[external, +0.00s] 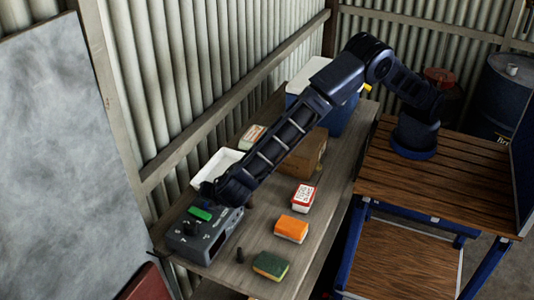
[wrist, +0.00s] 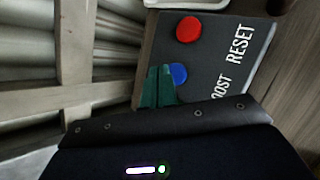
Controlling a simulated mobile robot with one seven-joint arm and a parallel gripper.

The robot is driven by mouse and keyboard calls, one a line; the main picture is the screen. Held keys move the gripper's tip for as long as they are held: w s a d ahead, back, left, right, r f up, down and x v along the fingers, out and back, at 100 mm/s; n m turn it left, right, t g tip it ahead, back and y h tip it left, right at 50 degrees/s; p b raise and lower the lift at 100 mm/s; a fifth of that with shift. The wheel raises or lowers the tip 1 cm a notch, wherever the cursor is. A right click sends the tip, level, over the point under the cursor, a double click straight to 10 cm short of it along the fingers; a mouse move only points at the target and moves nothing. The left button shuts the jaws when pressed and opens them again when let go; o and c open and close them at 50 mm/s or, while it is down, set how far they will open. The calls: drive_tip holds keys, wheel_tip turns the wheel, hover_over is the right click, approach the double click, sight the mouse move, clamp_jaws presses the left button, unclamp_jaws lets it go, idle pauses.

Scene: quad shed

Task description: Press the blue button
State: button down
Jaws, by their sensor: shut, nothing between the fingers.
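A dark grey control box (external: 208,245) sits at the near left end of the wooden bench. In the wrist view its panel (wrist: 215,55) carries the blue button (wrist: 180,72), a red button (wrist: 188,29) and white lettering reading "RESET" and "OOST". My gripper (external: 200,213) is over the box, pointing down, its green fingers shut and empty. In the wrist view the green fingers (wrist: 155,88) are right beside the blue button and cover part of its edge. I cannot tell whether they touch it. The blue button is not clearly visible in the external view.
A white tray (external: 214,166) lies behind the box against the corrugated wall. An orange sponge (external: 291,229), a green sponge (external: 270,265), a red-and-white box (external: 303,197) and a brown carton (external: 307,155) stand along the bench. A small dark peg (external: 240,255) stands beside the control box.

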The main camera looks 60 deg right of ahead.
wheel_tip(320, 180, up, 6)
idle(0.9)
